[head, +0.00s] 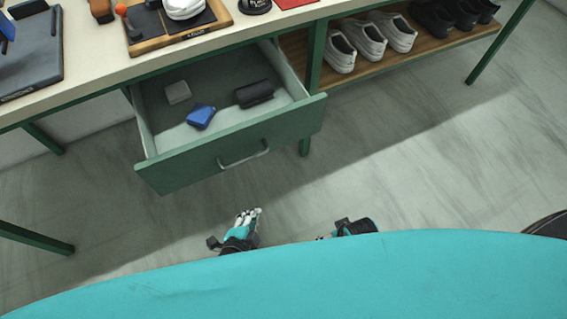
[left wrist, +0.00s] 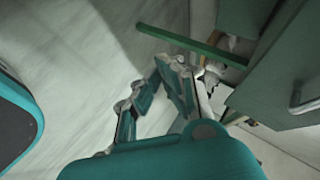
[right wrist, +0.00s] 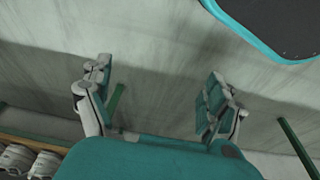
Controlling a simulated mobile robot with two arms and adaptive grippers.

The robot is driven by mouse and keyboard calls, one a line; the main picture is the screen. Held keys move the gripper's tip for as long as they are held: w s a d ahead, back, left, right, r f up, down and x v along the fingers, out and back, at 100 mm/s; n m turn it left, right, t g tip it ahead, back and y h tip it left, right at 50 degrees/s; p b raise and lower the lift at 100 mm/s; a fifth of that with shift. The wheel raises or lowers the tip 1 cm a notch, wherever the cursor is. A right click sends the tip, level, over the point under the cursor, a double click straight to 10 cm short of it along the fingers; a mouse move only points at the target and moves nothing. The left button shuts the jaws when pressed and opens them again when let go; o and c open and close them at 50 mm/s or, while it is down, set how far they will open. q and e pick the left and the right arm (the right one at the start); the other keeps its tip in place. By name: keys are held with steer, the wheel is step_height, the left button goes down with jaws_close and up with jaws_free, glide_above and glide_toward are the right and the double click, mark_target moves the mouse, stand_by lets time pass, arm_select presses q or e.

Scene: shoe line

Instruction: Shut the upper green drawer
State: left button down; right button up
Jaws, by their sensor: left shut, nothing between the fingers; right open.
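The green drawer (head: 180,170) hangs pulled out under the workbench, its inside open to view. Its front carries a metal bar handle (head: 243,158). The drawer front (left wrist: 275,82) also shows at the right of the left wrist view. My left gripper (head: 254,213) is shut and empty, below and apart from the handle in the head view; it also shows in the left wrist view (left wrist: 165,70). My right gripper (right wrist: 158,76) is open and empty over the floor; in the head view it is mostly hidden by my teal body.
Inside the drawer lie a blue item (head: 201,117), a grey block (head: 177,92) and a dark case (head: 254,93). A wooden shelf (head: 372,66) with white and black shoes is at the right. Table legs (head: 38,238) stand at the sides. The floor (head: 420,160) in front is clear.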

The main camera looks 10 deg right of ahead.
mark_target(289, 130)
arm_select(q)
steer(key=d+r+m+t+h+b, duration=0.2)
steer(key=d+r+m+t+b, duration=0.15)
steer(key=r+b, duration=0.4)
steer(key=d+r+m+t+h+b, duration=0.2)
steer(key=d+r+m+b, duration=0.15)
steer(key=r+b, duration=0.35)
steer(key=x, duration=0.4)
steer(key=a+x, duration=0.1)
steer(key=x, duration=0.3)
steer(key=w+a+r+p+x, duration=0.1)
steer(key=x, duration=0.3)
steer(key=shift+w+d, duration=0.15)
steer(key=shift+w, duration=0.25)
arm_select(e)
steer(key=shift+t, duration=0.8)
steer(key=r, duration=0.2)
steer(key=w+r, duration=0.1)
steer(key=r, duration=0.2)
steer(key=shift+r, duration=0.1)
arm_select(q)
steer(key=shift+w, duration=0.1)
